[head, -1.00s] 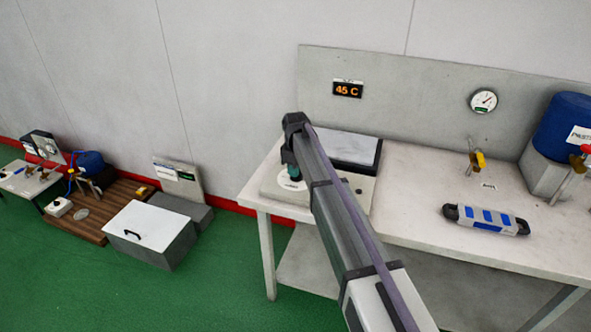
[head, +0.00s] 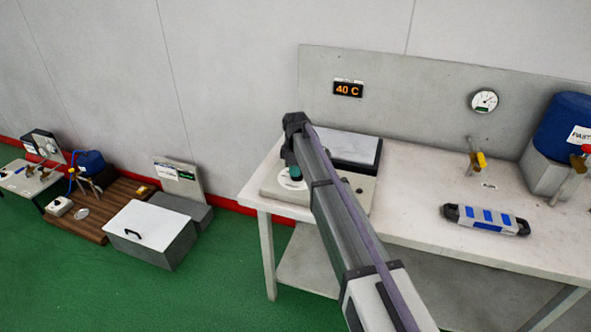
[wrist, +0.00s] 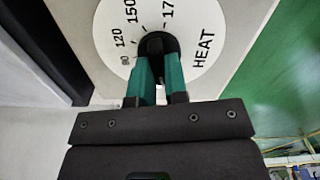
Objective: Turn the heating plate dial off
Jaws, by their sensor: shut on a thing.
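The heating plate (head: 352,147) stands at the left end of the white bench, its dark-edged top partly behind my arm. In the wrist view, its black dial knob (wrist: 158,45) sits on a round white scale (wrist: 110,27) marked HEAT, with 80, 120, 150 and a partly hidden number starting 17. My gripper (wrist: 160,68) has its green fingers shut on the knob. The knob's pointer is hidden, so its setting cannot be read. In the head view, the gripper is mostly hidden behind my arm. The orange display (head: 348,89) on the back panel reads 40 C.
A blue-striped block with dark ends (head: 486,220) lies on the bench right of my arm. A yellow-handled valve (head: 478,160), a round gauge (head: 484,101) and a blue container (head: 563,124) are farther right. A grey box with white lid (head: 150,233) stands on the floor at left.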

